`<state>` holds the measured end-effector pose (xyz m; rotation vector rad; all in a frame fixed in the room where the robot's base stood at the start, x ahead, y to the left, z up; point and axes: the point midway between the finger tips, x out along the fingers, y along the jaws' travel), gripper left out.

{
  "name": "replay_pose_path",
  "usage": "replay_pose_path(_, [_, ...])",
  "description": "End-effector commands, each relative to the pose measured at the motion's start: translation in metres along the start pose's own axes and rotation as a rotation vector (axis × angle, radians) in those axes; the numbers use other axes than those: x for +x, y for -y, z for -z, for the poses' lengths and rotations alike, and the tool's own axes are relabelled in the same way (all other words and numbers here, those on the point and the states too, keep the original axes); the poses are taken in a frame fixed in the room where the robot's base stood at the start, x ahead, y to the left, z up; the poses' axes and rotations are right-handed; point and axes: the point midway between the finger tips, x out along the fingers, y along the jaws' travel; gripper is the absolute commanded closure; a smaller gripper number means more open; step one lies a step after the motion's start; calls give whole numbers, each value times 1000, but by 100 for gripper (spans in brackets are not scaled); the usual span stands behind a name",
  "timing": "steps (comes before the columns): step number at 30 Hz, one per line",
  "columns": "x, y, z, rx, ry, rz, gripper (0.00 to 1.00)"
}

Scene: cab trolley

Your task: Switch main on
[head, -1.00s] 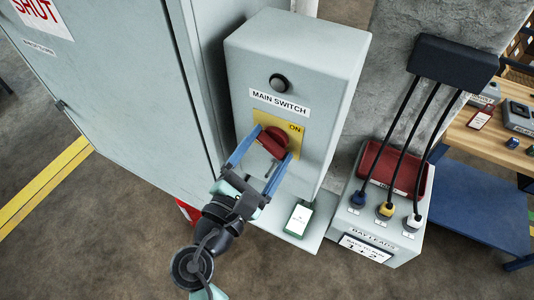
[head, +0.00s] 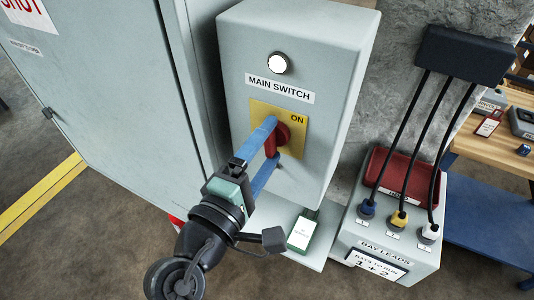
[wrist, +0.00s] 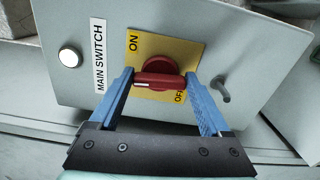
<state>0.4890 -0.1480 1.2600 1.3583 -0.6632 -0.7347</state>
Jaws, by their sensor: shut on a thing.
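The main switch box (head: 240,60) is a pale grey cabinet with a label reading MAIN SWITCH. Its red rotary handle (head: 283,134) sits on a yellow plate (head: 297,150) marked ON, and stands upright along the box. In the wrist view the red handle (wrist: 160,80) lies between my two blue fingers, with ON at upper left and OFF partly hidden at lower right. My gripper (head: 271,141) is shut on the handle, with a finger at each end. The round lamp (head: 277,63) above the label glows white; it also shows in the wrist view (wrist: 69,57).
A ledge below the box holds a small green-and-white device (head: 302,232). To the right stands a bay leads box (head: 400,255) with blue, yellow and white plugs on black cables. A tall grey cabinet (head: 110,100) is at left, close to my arm.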

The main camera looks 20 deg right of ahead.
Motion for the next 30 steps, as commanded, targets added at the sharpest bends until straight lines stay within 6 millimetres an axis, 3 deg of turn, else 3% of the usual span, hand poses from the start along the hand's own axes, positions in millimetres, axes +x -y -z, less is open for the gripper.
replay_pose_path(9, [0,2,0,104,1,1,74])
replay_pose_path(24, [0,1,0,122,0,2,74])
replay_pose_path(25, [0,1,0,122,0,2,15])
replay_pose_path(27, [0,1,0,121,0,2,3])
replay_pose_path(30, [0,1,0,120,0,1,0])
